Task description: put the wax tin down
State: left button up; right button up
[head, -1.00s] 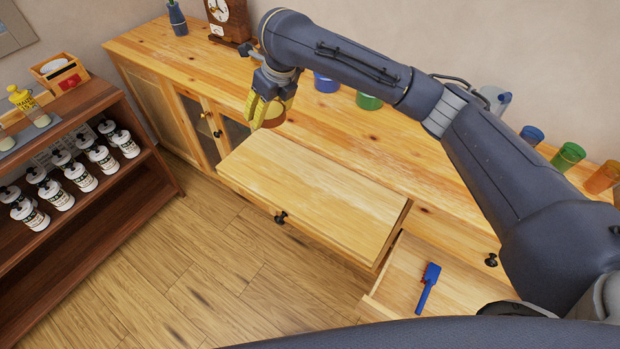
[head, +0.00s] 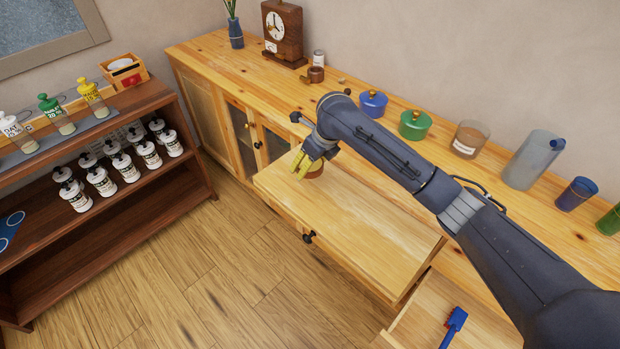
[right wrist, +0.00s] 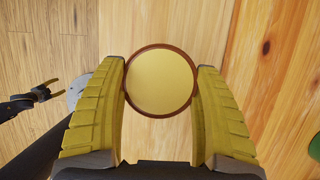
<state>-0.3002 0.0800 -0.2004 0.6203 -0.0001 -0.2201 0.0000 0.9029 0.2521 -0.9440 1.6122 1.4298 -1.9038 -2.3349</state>
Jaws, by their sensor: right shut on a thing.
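The wax tin (right wrist: 161,82) is round, with a plain golden top and a brown rim. My right gripper (right wrist: 160,88) is shut on its sides in the right wrist view. In the head view the tin (head: 315,170) is partly hidden by my right gripper (head: 311,166), over the far left part of a pulled-out, flat-topped wooden unit (head: 350,222). I cannot tell whether the tin touches that top. My left gripper (right wrist: 57,89) shows small at the left of the right wrist view, its fingers apart and empty; it is outside the head view.
The flat top is bare around the tin. An open drawer (head: 415,318) with a blue brush (head: 454,325) lies at the lower right.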

aim_at(307, 182)
jog(key=shift+f, duration=3.3)
jog(key=shift+f, duration=0.1)
jog(key=o, duration=1.3)
jog(key=shift+c, duration=0.2)
jog(key=v, duration=1.2)
